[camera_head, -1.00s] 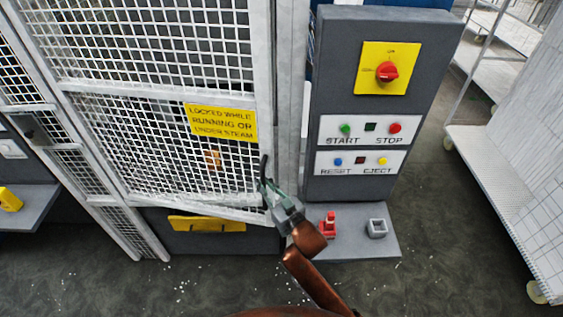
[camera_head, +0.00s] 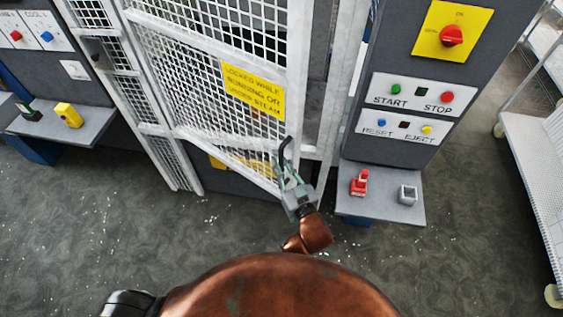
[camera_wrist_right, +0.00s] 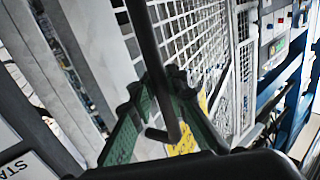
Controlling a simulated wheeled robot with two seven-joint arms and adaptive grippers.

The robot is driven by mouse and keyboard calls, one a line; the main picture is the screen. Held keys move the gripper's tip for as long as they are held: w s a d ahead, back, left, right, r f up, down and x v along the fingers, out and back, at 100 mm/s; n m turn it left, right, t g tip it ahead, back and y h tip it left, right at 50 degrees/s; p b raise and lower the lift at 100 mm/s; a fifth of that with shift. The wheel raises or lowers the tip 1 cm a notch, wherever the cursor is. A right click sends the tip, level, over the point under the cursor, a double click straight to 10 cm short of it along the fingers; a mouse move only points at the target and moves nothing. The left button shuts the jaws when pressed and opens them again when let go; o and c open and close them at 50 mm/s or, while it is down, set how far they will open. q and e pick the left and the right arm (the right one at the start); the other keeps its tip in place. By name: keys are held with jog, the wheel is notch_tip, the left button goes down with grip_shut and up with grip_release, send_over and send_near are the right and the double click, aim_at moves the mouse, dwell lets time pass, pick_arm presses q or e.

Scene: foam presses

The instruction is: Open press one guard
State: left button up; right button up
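The press guard (camera_head: 215,95) is a white-framed mesh door with a yellow warning sign (camera_head: 252,88) reading "locked while running or under steam". It stands ajar, its right edge swung out toward me from the post. A dark bar handle (camera_head: 284,148) is on its lower right edge. My right gripper (camera_head: 287,172) is at this handle. In the right wrist view the handle (camera_wrist_right: 148,45) runs between the green fingers (camera_wrist_right: 160,98), which close on it. Part of the grip is hidden by the gripper body.
Right of the guard stands a grey control panel (camera_head: 390,150) with a red rotary switch (camera_head: 451,36) and several buttons. A shelf (camera_head: 385,208) below holds a red item (camera_head: 359,183) and a grey block (camera_head: 407,194). A white rack (camera_head: 535,150) stands far right. Floor before the guard is clear.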

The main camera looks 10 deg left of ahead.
jog(key=o, duration=0.4)
jog(key=shift+d, duration=0.2)
jog(key=shift+a, duration=0.1)
jog(key=v, duration=1.2)
jog(key=shift+f, duration=0.1)
